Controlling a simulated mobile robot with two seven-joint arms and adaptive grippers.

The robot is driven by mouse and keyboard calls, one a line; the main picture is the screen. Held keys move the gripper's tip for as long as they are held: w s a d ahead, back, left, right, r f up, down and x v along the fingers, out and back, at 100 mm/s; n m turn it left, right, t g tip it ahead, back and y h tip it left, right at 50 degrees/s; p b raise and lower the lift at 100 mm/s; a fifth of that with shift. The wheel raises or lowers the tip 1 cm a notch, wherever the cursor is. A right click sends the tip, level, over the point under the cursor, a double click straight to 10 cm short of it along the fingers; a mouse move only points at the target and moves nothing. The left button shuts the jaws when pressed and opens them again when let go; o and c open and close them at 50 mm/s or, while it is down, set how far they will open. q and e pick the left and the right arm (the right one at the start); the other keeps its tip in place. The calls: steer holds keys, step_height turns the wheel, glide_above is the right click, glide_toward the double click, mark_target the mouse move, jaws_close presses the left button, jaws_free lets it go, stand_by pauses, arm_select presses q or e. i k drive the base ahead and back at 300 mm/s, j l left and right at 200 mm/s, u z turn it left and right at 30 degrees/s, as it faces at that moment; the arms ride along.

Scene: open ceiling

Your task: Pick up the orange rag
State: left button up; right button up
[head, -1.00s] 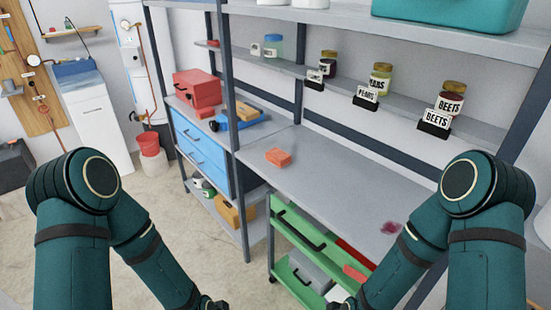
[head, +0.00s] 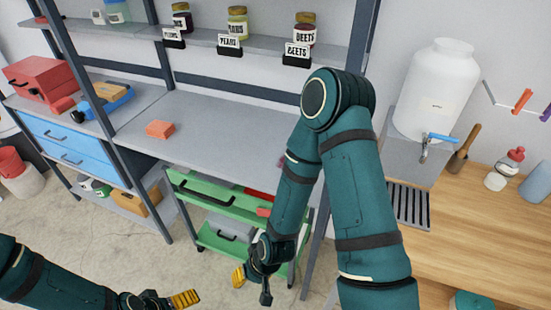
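The orange rag (head: 160,129) looks like a small folded block. It lies on the grey worktop (head: 215,122), left of its middle, with nothing touching it. My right gripper (head: 252,286) hangs low in front of the green cart, below and right of the rag and well away from it. One yellow fingertip shows, but its opening is unclear. My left gripper (head: 183,299) is at the bottom edge, far below the rag. Its yellow finger shows and the rest is cut off or hidden. I see nothing held in either gripper.
A shelf post (head: 98,85) stands left of the rag. A shelf (head: 205,38) with labelled jars hangs above. The green cart (head: 215,201) stands under the worktop. A white water container (head: 433,92) and a wooden counter (head: 470,235) are at right. The worktop around the rag is clear.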

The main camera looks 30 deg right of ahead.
mark_target(157, 129)
steer(key=i+j+z, duration=0.1)
steer(key=i+j, duration=0.5)
steer(key=j, duration=0.15)
steer(key=i+j+z, duration=0.25)
steer(key=i+j, duration=0.3)
steer(key=j, duration=0.25)
steer(key=i+j+z, duration=0.1)
steer(key=i+j, duration=0.15)
steer(key=j, duration=0.15)
